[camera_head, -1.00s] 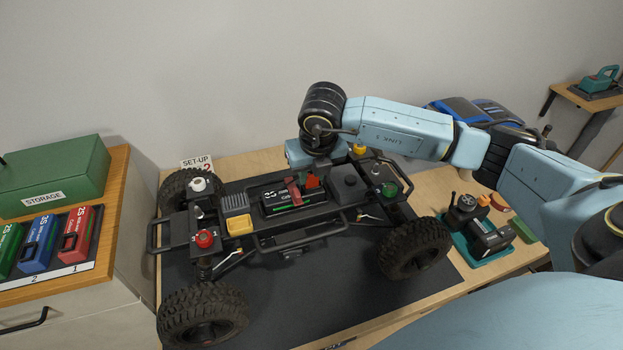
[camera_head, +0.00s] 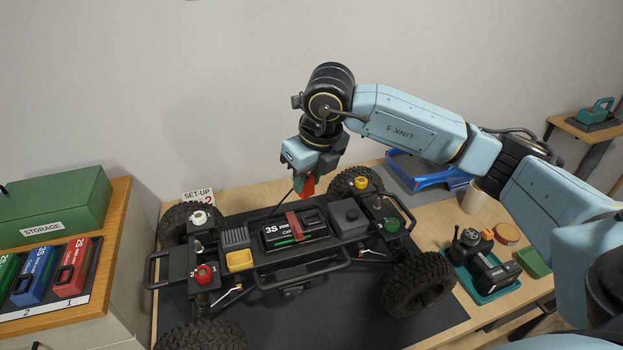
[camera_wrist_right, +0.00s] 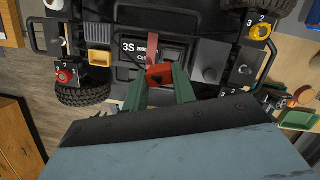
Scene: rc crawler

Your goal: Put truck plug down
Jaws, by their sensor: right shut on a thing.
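The truck plug (camera_head: 308,187) is a small red block held in my right gripper (camera_head: 303,183), raised above the truck chassis (camera_head: 345,262) and apart from it. A thin dark lead (camera_head: 283,203) runs down from near the plug behind the battery. In the right wrist view the plug (camera_wrist_right: 159,75) sits between the two green fingertips (camera_wrist_right: 159,80). The black 3S battery (camera_head: 300,235) lies in the chassis under a red strap (camera_head: 294,224). My left gripper is out of view.
A yellow tray (camera_head: 239,260) and a dark box (camera_head: 348,216) flank the battery. Knobs and the large tyres (camera_head: 418,283) stand around the chassis. A teal tray (camera_head: 485,275) with a black device is at right. Numbered batteries (camera_head: 37,277) sit on the left cabinet.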

